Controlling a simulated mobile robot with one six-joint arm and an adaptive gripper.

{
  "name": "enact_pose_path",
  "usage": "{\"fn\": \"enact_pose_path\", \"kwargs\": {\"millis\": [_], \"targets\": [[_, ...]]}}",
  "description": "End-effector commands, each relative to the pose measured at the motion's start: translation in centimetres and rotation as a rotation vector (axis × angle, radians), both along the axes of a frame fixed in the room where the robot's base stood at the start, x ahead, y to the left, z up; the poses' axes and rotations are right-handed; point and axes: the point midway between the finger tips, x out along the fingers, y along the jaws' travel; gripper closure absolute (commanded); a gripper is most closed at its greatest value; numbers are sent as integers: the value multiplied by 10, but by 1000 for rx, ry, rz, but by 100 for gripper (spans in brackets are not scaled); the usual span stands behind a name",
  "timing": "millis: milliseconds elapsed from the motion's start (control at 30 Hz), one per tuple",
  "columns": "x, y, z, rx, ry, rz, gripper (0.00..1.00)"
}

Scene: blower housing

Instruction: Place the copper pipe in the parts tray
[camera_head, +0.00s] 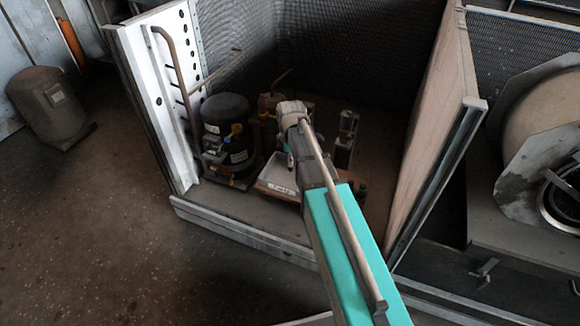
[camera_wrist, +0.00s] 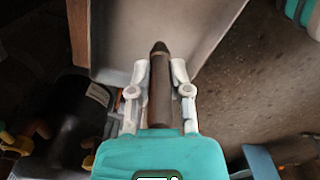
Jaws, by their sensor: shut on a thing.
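My gripper (camera_wrist: 157,75) has its two pale fingers shut on a dark brown tube, the copper pipe (camera_wrist: 160,88), in the wrist view. The pipe lies lengthwise between the fingers, and its dark rounded end points up past the fingertips. A plain grey-beige surface (camera_wrist: 135,35) lies behind the pipe end; I cannot tell if it is the parts tray or whether they touch. In the head view, my arm reaches into the open housing and hides the pipe and fingertips. A pale tray-like thing (camera_head: 278,178) shows beside my arm, partly hidden.
A black compressor (camera_head: 228,138) stands left of my arm; it also shows in the wrist view (camera_wrist: 75,108). A white perforated panel (camera_head: 160,90) bounds the housing on the left, a tan panel (camera_head: 430,130) on the right. Open floor (camera_head: 100,230) lies at the left front.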

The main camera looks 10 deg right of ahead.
Motion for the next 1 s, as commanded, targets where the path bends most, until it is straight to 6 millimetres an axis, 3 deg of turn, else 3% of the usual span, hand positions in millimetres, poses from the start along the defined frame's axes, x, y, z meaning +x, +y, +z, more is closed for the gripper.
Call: {"fn": "enact_pose_path", "kwargs": {"millis": [233, 500, 1000], "targets": [[10, 0, -15, 0, 0, 0, 100], [8, 0, -37, 0, 0, 0, 100], [8, -1, -40, 0, 0, -1, 100]]}}
